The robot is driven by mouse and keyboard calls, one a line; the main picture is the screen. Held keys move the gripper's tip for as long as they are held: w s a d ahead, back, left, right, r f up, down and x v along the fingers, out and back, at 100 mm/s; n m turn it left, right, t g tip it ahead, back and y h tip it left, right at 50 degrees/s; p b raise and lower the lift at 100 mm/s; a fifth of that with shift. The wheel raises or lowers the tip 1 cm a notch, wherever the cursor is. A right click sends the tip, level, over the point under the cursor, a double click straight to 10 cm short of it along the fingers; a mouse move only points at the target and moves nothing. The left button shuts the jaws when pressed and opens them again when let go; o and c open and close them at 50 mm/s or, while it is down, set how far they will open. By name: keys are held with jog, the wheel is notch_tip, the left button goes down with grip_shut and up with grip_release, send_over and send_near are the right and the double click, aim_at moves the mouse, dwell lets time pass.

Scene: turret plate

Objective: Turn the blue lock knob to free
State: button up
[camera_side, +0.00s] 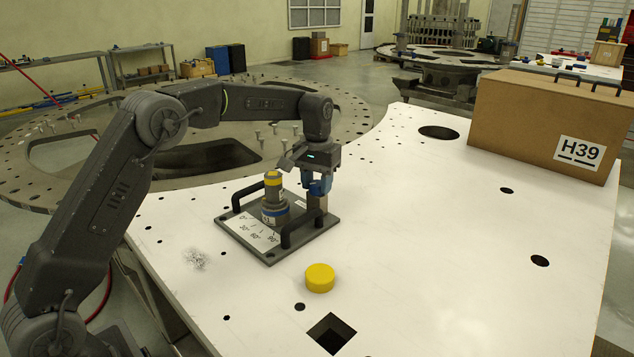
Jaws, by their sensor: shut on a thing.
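A dark turret plate (270,256) with two black handles lies on the white table. On it stands a grey turret (273,197) with a yellow band near its top and a blue-and-white ring low down. A white scale with angle marks lies in front of the turret. The blue lock knob (322,187) is at the plate's right rear, above a small grey block. My gripper (318,184) points down over it and is shut on it. The jaws and the knob overlap in this view, so the knob's exact angle is hidden.
A yellow round cap (320,278) lies on the white table (440,250) in front of the plate. A square hole (332,334) and several round holes cut the table. A cardboard box (550,118) marked H39 stands at the back right.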

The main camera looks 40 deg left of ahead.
aim_at(317, 183)
jog(key=n, duration=0.5)
jog(key=shift+n, duration=0.3)
dwell(0.4)
jog(key=o, duration=0.9)
jog(key=shift+r, duration=6.9)
